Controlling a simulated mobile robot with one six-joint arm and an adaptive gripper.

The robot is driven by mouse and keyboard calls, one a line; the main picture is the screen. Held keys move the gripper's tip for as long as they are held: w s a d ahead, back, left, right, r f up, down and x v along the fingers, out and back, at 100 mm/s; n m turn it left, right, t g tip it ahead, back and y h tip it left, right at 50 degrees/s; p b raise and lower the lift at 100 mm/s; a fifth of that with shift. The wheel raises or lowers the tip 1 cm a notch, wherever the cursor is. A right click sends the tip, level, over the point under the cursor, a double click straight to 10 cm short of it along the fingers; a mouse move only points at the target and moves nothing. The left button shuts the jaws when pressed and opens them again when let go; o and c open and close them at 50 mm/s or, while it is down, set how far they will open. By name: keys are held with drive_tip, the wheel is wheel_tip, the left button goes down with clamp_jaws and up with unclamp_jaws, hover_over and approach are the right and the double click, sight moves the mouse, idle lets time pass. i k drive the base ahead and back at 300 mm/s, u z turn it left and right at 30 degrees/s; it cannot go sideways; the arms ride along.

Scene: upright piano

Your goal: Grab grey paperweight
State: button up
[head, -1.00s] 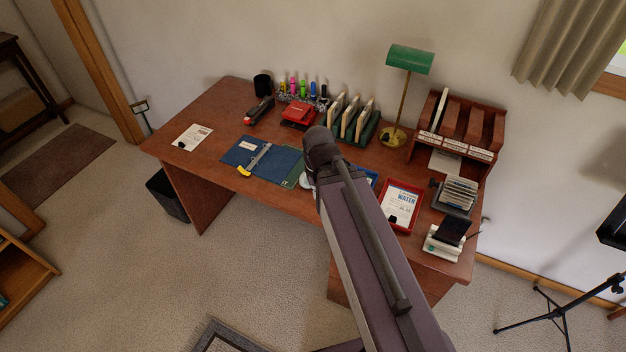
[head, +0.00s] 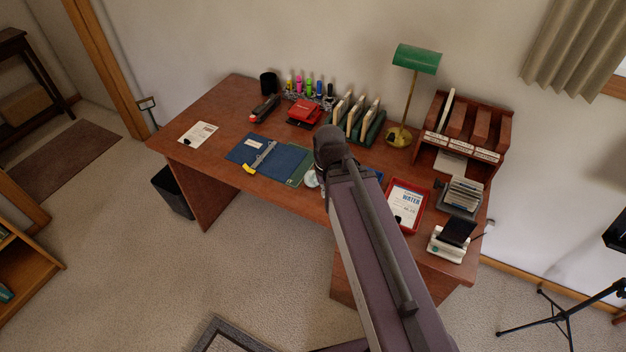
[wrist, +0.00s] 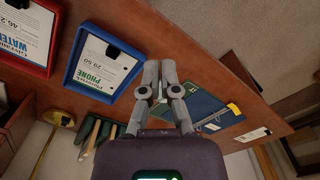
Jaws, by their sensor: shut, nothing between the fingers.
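My gripper (wrist: 160,72) shows in the wrist view, pointing up the picture over the desk, its fingers together and empty. In the head view it is hidden behind my arm. A small pale grey, rounded thing (head: 311,179) shows on the desk just left of my arm; it may be the grey paperweight, but I cannot tell. In the wrist view a pale thing (wrist: 212,127) lies by the green-edged folder, right of my gripper. Small dark objects sit on the papers: one on the left sheet (head: 187,141), one on the blue tray's sheet (wrist: 112,51).
The brown desk (head: 222,112) holds a blue folder (head: 262,165) with a yellow-ended tool on it, a red tray (head: 419,203) and a blue tray (wrist: 80,72). A green lamp (head: 417,58), file holders and a wooden organizer (head: 468,112) stand at the back.

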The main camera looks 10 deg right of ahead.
sight(310, 179)
drive_tip(key=z, duration=0.05)
drive_tip(key=k, duration=1.3)
drive_tip(key=u, duration=0.4)
drive_tip(key=i, duration=0.9)
drive_tip(key=u, duration=0.05)
